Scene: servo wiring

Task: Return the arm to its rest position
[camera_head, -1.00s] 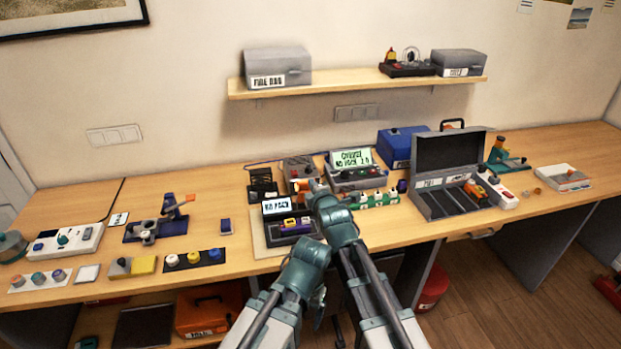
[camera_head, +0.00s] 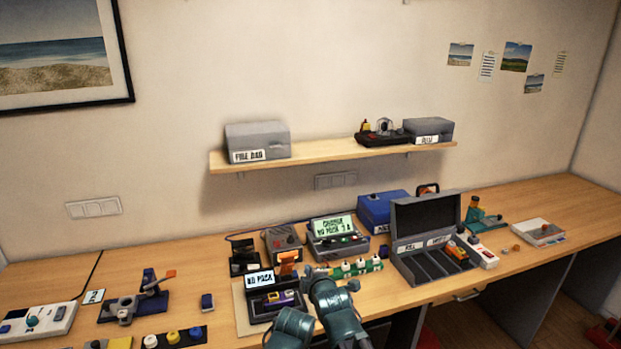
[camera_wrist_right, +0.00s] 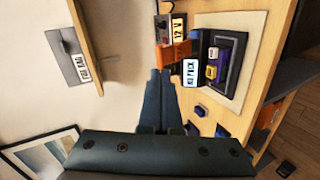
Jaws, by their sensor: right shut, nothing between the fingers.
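My right arm reaches up from the bottom middle of the head view. Its gripper (camera_head: 311,271) is small there, close to the small device with the "NO PACK" screen. In the right wrist view the two dark blue fingers (camera_wrist_right: 160,74) lie together, shut and empty. Their tips point at the bench, near an orange part (camera_wrist_right: 174,56) that also stands behind the "NO PACK" device in the head view (camera_head: 288,262). I cannot tell whether they touch. Only a teal link of my left arm (camera_head: 290,327) shows; its gripper is not visible.
The "NO PACK" device (camera_head: 261,279) holds yellow and purple blocks. A green-screen charger (camera_head: 334,227) and an open grey case (camera_head: 425,215) stand to the right. A wall shelf (camera_head: 330,160) hangs above. The bench (camera_head: 560,195) is mostly clear at far right.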

